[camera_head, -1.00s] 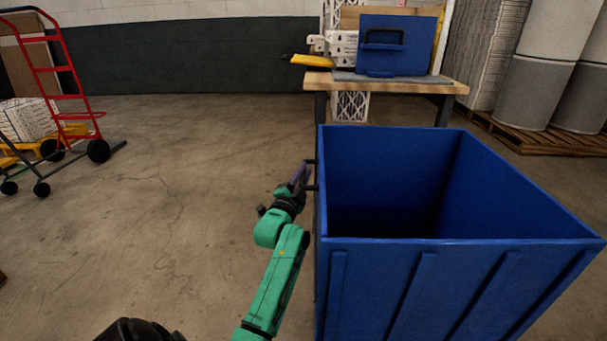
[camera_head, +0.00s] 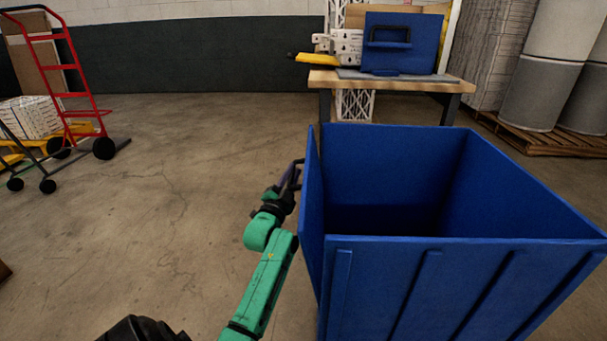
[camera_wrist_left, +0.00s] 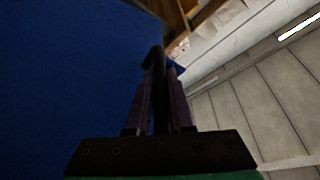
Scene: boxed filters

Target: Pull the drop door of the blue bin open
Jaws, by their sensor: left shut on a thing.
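The blue bin (camera_head: 470,255) stands open-topped at the right of the head view. Its drop door (camera_head: 311,205) is the left side panel, tilted a little outward at the top, with a narrow gap at its far upper edge. My left gripper (camera_head: 291,178) is outside the door, on its left, shut on the dark door handle (camera_wrist_left: 156,75). In the left wrist view the gripper's two fingers (camera_wrist_left: 160,95) lie on either side of the handle, and the blue door (camera_wrist_left: 70,75) fills the left. My right gripper is not in view.
A wooden-topped table (camera_head: 465,84) with a blue case (camera_head: 402,50) stands behind the bin. A red hand truck (camera_head: 72,90) stands at the far left. Grey-white drums (camera_head: 540,70) on a pallet are at the back right. The floor left of the bin is clear.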

